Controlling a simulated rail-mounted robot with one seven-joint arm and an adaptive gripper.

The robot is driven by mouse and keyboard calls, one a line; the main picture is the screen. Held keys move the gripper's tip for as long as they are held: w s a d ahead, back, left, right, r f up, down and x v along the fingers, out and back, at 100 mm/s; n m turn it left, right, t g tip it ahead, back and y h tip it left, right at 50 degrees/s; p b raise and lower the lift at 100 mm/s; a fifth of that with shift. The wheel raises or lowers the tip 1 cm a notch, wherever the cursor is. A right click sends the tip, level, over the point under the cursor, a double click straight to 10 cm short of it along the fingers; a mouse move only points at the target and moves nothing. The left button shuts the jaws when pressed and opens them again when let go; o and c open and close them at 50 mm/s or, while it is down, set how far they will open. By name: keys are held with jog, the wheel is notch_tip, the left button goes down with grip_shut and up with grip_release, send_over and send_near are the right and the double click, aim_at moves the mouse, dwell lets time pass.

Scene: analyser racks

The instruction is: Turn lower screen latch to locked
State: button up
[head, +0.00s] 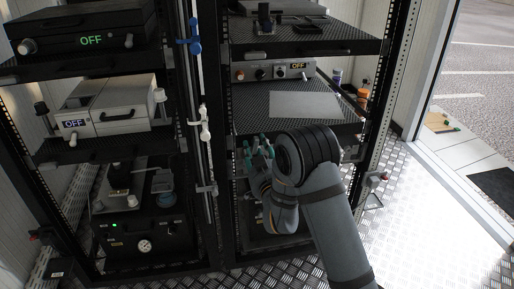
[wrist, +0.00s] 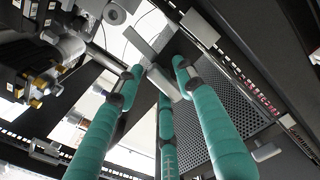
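My gripper (head: 257,147) is at the front of the right rack, just below the middle shelf. Its green fingers reach up in the wrist view (wrist: 159,80), with gaps between their tips. A small pale grey bar-shaped piece (wrist: 164,84), possibly the latch, lies tilted between the fingertips. I cannot tell whether the fingers touch it. A longer grey strip (wrist: 148,45) lies just beyond it. In the head view my arm hides the area around the gripper, and no latch can be made out there.
The right rack's middle shelf (head: 255,118) is above the gripper. A perforated panel (wrist: 225,105) and other pale grey tabs (wrist: 200,27) show in the wrist view. The left rack holds instruments, including a white box (head: 122,103). Open floor (head: 430,230) lies at right.

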grip_shut()
dwell(0.7)
